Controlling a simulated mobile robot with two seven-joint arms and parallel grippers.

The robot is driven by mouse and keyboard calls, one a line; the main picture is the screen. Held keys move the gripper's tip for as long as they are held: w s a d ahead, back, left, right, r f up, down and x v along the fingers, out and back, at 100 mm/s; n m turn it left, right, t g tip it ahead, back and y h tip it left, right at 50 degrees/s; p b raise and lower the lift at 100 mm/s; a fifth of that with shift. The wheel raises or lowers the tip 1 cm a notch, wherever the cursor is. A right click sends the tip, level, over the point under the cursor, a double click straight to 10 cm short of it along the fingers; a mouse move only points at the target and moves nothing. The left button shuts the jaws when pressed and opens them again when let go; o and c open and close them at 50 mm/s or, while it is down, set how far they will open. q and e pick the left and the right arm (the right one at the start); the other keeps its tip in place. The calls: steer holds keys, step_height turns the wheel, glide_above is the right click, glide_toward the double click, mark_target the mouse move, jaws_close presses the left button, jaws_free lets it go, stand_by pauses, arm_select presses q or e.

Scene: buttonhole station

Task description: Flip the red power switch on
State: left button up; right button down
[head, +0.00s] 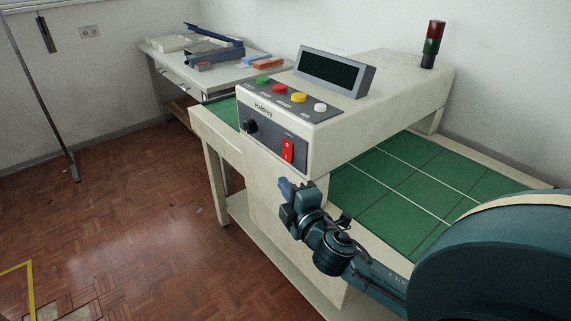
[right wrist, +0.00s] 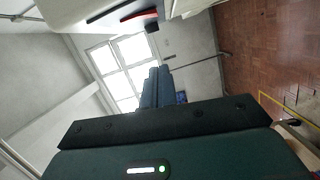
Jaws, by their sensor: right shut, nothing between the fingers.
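The red power switch (head: 288,150) sits on a dark plate low on the front face of the cream machine (head: 330,140). In the right wrist view the red switch (right wrist: 139,14) shows edge-on at the top. I cannot tell which way its rocker is tilted. My right gripper (head: 284,186) is just below the switch and in front of the machine, apart from the switch. Its blue fingers (right wrist: 156,86) are shut with nothing between them. My left gripper is not in view.
A black knob (head: 250,126) is left of the switch. Green, red, yellow and white buttons (head: 280,91) and a dark display (head: 335,70) are above. A green work surface (head: 400,190) extends right. A side table (head: 170,65) stands behind. Floor at left is mostly clear.

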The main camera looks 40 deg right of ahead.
mark_target(287, 151)
steer(key=shift+w+d+f+p, duration=0.15)
steer(key=shift+w+d, duration=0.7)
steer(key=shift+w, duration=0.45)
steer(key=shift+w+d+f+p, duration=0.1)
steer(key=shift+w+d, duration=0.8)
steer(key=shift+w, duration=0.45)
steer(key=shift+w+d+f+p, duration=0.15)
steer(key=shift+w+d, duration=0.7)
steer(key=shift+w, duration=0.45)
steer(key=shift+d+f+n+b, duration=0.25)
steer(key=shift+d+n+b, duration=0.05)
steer(key=shift+b, duration=0.2)
steer(key=shift+d+r, duration=0.1)
steer(key=shift+r, duration=0.05)
